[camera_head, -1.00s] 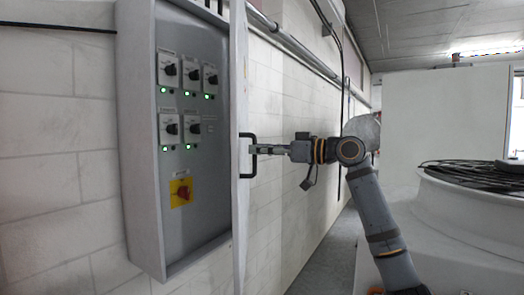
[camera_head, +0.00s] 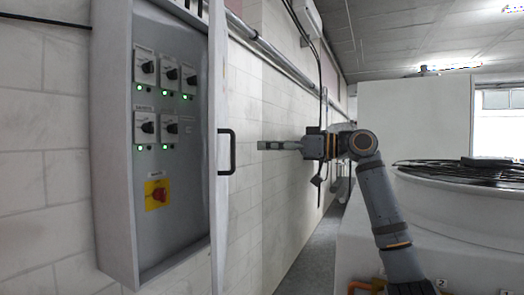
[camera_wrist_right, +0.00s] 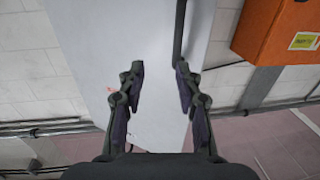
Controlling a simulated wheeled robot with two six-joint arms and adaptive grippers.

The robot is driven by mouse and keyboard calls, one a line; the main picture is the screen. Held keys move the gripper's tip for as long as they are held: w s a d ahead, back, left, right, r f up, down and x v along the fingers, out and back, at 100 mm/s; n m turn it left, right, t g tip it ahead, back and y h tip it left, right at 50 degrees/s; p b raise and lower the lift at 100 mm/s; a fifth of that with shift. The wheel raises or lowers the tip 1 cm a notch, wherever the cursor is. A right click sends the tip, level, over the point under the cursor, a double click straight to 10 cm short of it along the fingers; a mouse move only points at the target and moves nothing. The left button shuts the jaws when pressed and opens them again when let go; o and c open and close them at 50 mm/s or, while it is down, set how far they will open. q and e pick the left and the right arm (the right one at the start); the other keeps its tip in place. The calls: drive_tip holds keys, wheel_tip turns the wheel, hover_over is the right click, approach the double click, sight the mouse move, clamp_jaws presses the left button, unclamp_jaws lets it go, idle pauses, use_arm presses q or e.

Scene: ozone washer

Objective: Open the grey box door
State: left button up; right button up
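The grey box (camera_head: 120,150) hangs on the brick wall with its inside exposed. Its door (camera_head: 219,200) stands swung open, seen nearly edge-on. The dark handle (camera_head: 229,152) sits on the door's right face. My right gripper (camera_head: 264,146) is to the right of the handle, apart from it and pointing at it. In the right wrist view the fingers (camera_wrist_right: 160,75) are open and empty in front of the pale door panel (camera_wrist_right: 125,30). The handle (camera_wrist_right: 179,35) shows beyond the right fingertip. My left gripper is not in view.
Inside the box are several black switches (camera_head: 144,68) with green lights and a red knob on a yellow plate (camera_head: 157,194). Pipes (camera_head: 290,70) run along the wall. A round white unit (camera_head: 460,210) stands at the right. An orange box (camera_wrist_right: 275,30) shows in the wrist view.

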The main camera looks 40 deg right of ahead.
drive_tip(key=shift+w+d+b+v, duration=0.15)
drive_tip(key=shift+b+v, duration=0.1)
drive_tip(key=shift+v, duration=0.7)
drive_tip(key=shift+w+d+b+v, duration=0.1)
drive_tip(key=shift+d+b+v, duration=0.15)
drive_tip(key=shift+v, duration=0.65)
drive_tip(key=shift+a, duration=0.1)
